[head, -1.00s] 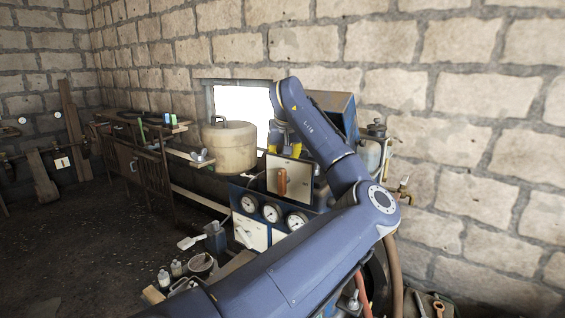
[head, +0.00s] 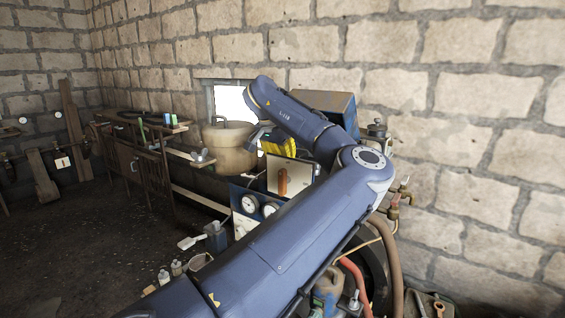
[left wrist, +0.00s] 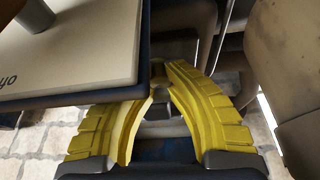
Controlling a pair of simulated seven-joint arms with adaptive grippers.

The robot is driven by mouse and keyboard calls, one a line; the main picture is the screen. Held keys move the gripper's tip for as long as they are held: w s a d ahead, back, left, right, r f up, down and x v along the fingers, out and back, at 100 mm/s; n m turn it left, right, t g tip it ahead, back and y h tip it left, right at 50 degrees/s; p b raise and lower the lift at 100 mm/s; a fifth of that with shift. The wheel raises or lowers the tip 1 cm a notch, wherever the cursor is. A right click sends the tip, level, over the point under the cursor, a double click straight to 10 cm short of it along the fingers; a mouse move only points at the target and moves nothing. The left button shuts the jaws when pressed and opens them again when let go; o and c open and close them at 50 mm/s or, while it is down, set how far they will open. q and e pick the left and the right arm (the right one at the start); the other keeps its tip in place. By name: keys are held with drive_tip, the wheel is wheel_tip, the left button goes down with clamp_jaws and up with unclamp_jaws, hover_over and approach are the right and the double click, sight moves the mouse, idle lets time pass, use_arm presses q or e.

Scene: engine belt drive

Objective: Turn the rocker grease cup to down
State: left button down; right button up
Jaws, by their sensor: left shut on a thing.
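My left gripper (head: 278,147) shows its yellow fingers just above the cream panel (head: 293,174) in the head view. In the left wrist view its curved yellow fingers (left wrist: 163,90) are shut on a small grey part (left wrist: 163,108), seen only partly between them. I cannot make out for certain which part is the rocker grease cup, nor which way it is turned. A copper-coloured upright handle (head: 282,182) stands on the cream panel in the head view. My right gripper is not in view.
A blue box (head: 328,102) stands behind my left arm. A beige lidded pot (head: 230,160) stands left of the gripper. Gauges (head: 249,203) sit below the panel, partly behind my arm. Brass taps (head: 400,198) and hoses are at the right. The floor at left is open.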

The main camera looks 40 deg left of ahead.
use_arm(q)
drive_tip(key=shift+w+m, duration=0.1)
drive_tip(key=shift+m, duration=0.4)
drive_tip(key=c, duration=1.2)
unclamp_jaws()
drive_tip(key=shift+c, duration=0.2)
drive_tip(key=v, duration=1.2)
drive_tip(key=shift+a, duration=0.2)
